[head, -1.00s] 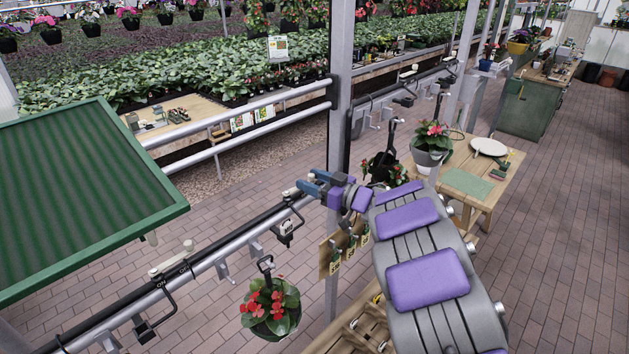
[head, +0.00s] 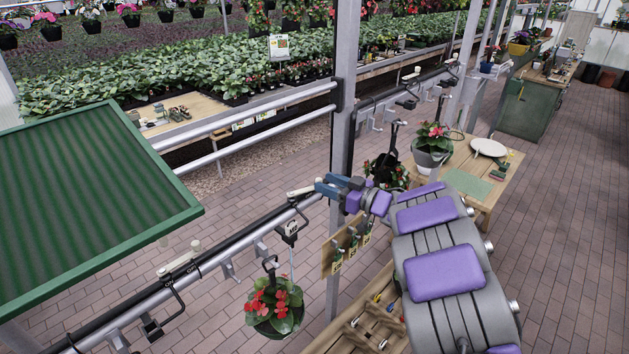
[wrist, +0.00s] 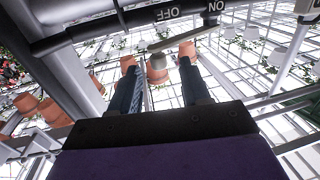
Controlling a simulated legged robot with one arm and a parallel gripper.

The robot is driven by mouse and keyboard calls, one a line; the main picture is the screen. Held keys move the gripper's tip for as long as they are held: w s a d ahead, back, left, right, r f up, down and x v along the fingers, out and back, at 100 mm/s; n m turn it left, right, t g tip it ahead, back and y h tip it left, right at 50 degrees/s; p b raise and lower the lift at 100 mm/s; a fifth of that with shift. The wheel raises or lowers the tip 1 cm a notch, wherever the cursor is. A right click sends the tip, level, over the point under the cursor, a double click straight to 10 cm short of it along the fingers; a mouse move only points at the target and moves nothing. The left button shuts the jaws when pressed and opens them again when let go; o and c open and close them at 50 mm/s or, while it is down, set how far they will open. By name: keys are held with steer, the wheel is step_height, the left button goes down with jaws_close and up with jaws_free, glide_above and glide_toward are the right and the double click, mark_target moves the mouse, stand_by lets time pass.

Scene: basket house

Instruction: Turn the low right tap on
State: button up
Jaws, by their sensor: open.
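The low right tap has a pale lever (head: 300,191) on the black pipe of the low rail. My gripper (head: 318,187) is at the lever's right end, its blue fingers pointing left. In the wrist view, the lever (wrist: 185,39) crosses just beyond my open fingers (wrist: 160,67), below the OFF and ON marks on the black pipe (wrist: 140,18). A rounded knob-like shape shows between the fingertips; I cannot tell whether they touch it. The low left tap (head: 180,262) sits further down the same rail.
A red-flowered hanging pot (head: 274,312) hangs below the rail. A metal post (head: 344,120) stands just behind my gripper. A green-framed panel (head: 85,200) is at left. A wooden table (head: 480,212) stands right of the post. Brick floor is open at right.

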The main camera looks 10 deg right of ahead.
steer(key=s+d+p, duration=0.2)
steer(key=d, duration=0.5)
steer(key=s+d+p, duration=0.2)
steer(key=d, duration=0.6)
steer(key=shift+s+d, duration=0.15)
steer(key=shift+s, duration=0.15)
stand_by(0.8)
stand_by(0.5)
steer(key=b+v, duration=0.3)
steer(key=v, duration=1.4)
steer(key=shift+d, duration=0.25)
steer(key=shift+c, duration=0.5)
